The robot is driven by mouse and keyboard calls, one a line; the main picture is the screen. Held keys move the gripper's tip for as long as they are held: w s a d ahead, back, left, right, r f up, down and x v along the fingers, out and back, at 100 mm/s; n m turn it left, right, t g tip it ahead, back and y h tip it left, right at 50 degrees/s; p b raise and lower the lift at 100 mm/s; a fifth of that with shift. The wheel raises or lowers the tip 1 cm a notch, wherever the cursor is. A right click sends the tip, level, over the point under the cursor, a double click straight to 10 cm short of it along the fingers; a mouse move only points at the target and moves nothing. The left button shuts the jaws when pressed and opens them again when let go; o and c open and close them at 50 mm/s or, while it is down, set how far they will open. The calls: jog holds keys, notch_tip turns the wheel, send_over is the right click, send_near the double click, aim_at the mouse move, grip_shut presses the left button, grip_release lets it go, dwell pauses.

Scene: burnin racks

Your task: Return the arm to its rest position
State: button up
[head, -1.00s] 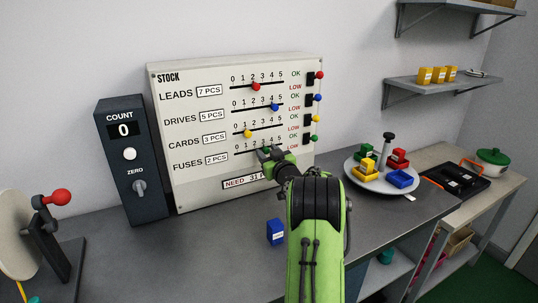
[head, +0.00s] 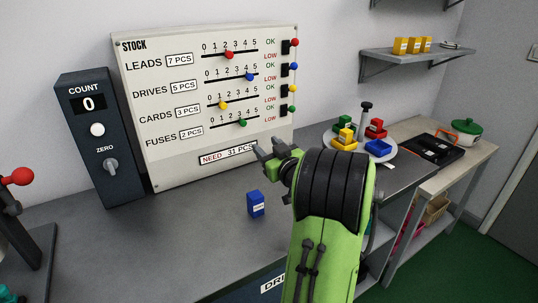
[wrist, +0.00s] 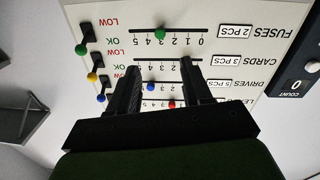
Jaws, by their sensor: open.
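My gripper (head: 268,151) is open and empty in the head view, in front of the lower right part of the white stock board (head: 140,95). My green arm reaches up from the bottom of the view. In the wrist view the two dark fingers (wrist: 160,66) are spread with the board behind them, upside down. The green slider knob (head: 243,122) on the fuses row is visible and apart from the fingers; it also shows in the wrist view (wrist: 160,34). The red (head: 229,55), blue (head: 250,77) and yellow (head: 222,104) knobs sit on the rows above.
A blue box (head: 256,204) stands on the grey bench near my arm. A dark count box (head: 99,140) reading 0 stands left. A round tray (head: 330,142) with colored bins, a black case (head: 436,150) and a green-lidded pot (head: 467,133) are right. A wall shelf (head: 400,58) holds yellow boxes.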

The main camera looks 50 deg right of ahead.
jog(key=shift+s+a, duration=0.1)
jog(key=shift+s, duration=0.15)
dwell(0.3)
jog(key=w+a+r+n+g+y+p, duration=0.1)
jog(key=a+r+n+g+y+p, duration=0.2)
jog(key=a, duration=0.9)
jog(key=w+a+r+n+g+y+p, duration=0.1)
jog(key=a+r+n+y+p, duration=0.2)
jog(key=a, duration=0.9)
jog(key=s+a+m+g+y+p, duration=0.1)
jog(key=s+a+g+y+p, duration=0.2)
jog(key=s+a, duration=0.55)
jog(key=s+a+f+m+g+h+p, duration=0.1)
jog(key=s+g, duration=0.3)
jog(key=s, duration=0.8)
jog(key=shift+s+a+m+h+p, duration=0.4)
jog(key=shift+a+m+h+p, duration=0.15)
jog(key=shift+m+h+p, duration=0.25)
